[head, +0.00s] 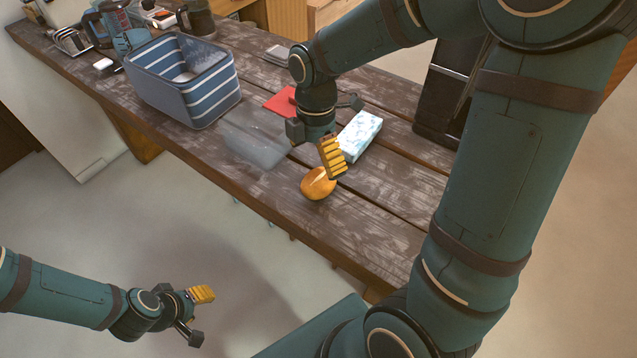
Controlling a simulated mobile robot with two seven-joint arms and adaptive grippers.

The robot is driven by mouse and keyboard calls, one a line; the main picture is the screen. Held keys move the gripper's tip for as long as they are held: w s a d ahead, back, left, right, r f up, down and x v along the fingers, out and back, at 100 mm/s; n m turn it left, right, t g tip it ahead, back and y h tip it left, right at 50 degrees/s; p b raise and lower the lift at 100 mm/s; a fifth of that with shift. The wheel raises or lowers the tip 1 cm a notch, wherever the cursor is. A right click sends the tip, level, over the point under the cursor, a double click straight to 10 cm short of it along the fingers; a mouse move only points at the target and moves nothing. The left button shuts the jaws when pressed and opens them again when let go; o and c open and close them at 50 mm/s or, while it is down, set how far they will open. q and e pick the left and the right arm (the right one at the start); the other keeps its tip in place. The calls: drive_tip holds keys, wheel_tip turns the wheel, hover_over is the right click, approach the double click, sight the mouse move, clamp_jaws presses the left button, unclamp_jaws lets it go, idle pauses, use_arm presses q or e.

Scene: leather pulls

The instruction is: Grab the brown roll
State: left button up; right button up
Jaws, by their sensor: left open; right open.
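The brown roll (317,185), a round golden-brown bun, lies on the wooden table near its front edge. My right gripper (334,165) points down right at the roll, with its yellow ridged finger pad just above and behind the roll's upper right side. It is open; whether the finger touches the roll I cannot tell. Part of the roll's top is hidden by the finger. My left gripper (200,310) is open and empty, low at the left, over the floor and away from the table.
A blue striped basket (185,85) stands on the table (330,232) at the left. A clear flat sheet or box (252,140), a red item (281,101) and a light blue patterned packet (361,135) lie around the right gripper. A black appliance (447,95) stands at the right. Several items crowd the far left end.

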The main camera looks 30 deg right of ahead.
sight(318, 176)
drive_tip(key=shift+s+a+f+b, duration=0.15)
drive_tip(key=shift+s+f, duration=0.1)
drive_tip(key=shift+f, duration=0.75)
drive_tip(key=shift+s+f+b, duration=0.1)
drive_tip(key=shift+s+f, duration=0.15)
drive_tip(key=shift+f, duration=0.75)
drive_tip(key=shift+s+a+f+b, duration=0.15)
drive_tip(key=shift+s+f, duration=0.1)
drive_tip(key=shift+f, duration=0.75)
drive_tip(key=c, duration=1.3)
